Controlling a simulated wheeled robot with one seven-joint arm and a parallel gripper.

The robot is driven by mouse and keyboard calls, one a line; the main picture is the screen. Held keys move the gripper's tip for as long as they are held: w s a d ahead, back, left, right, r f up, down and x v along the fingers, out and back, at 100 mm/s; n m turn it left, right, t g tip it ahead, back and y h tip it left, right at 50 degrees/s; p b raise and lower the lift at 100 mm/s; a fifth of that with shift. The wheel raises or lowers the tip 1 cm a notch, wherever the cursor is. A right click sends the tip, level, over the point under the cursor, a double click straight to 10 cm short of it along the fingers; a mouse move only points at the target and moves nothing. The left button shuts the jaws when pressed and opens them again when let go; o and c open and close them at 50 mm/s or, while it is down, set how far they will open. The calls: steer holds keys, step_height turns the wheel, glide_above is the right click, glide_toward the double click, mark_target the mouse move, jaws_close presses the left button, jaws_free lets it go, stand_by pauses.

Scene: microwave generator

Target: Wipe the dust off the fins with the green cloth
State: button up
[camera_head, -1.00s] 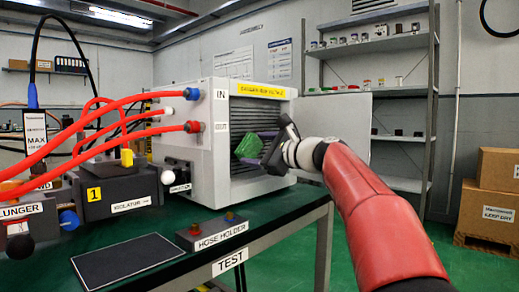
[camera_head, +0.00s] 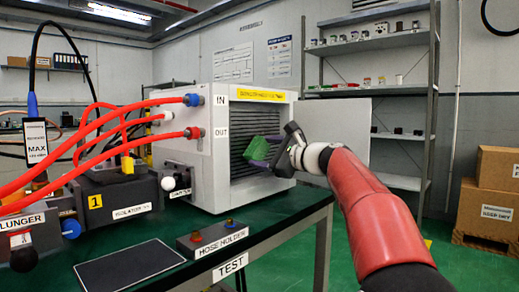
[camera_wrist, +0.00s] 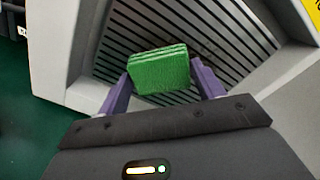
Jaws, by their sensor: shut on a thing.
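The green cloth (camera_head: 262,149) is a folded pad held at the front of the fins in the head view. It also shows in the wrist view (camera_wrist: 160,72), between the purple fingers. My gripper (camera_wrist: 160,88) is shut on the cloth. The dark slatted fins (camera_head: 247,121) fill the open side of the white generator box (camera_head: 213,140). In the wrist view the fins (camera_wrist: 225,40) run behind the cloth, and a darker smudge shows to the upper right of it. Whether the cloth touches the fins I cannot tell.
Red hoses (camera_head: 125,112) plug into the box's left face, beside the IN and OUT labels. A hose holder (camera_head: 212,238) and a dark mat (camera_head: 128,262) lie on the green bench (camera_head: 285,212). An open white door panel (camera_head: 345,125) stands behind my arm.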

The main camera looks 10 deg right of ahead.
mark_target(269, 149)
steer(key=shift+w+d+r+p, duration=0.2)
steer(key=shift+w+d+p, duration=0.85)
steer(key=shift+d+p, duration=0.2)
steer(key=shift+w+d+p, duration=1.45)
steer(key=shift+d+p, duration=0.55)
steer(key=shift+d, duration=0.05)
steer(key=shift+s+a+r+b, duration=0.35)
steer(key=shift+s+a, duration=0.25)
steer(key=shift+a, duration=0.3)
steer(key=shift+s+a+r+b, duration=0.2)
steer(key=shift+s+a+r, duration=0.15)
steer(key=shift+s+a, duration=0.4)
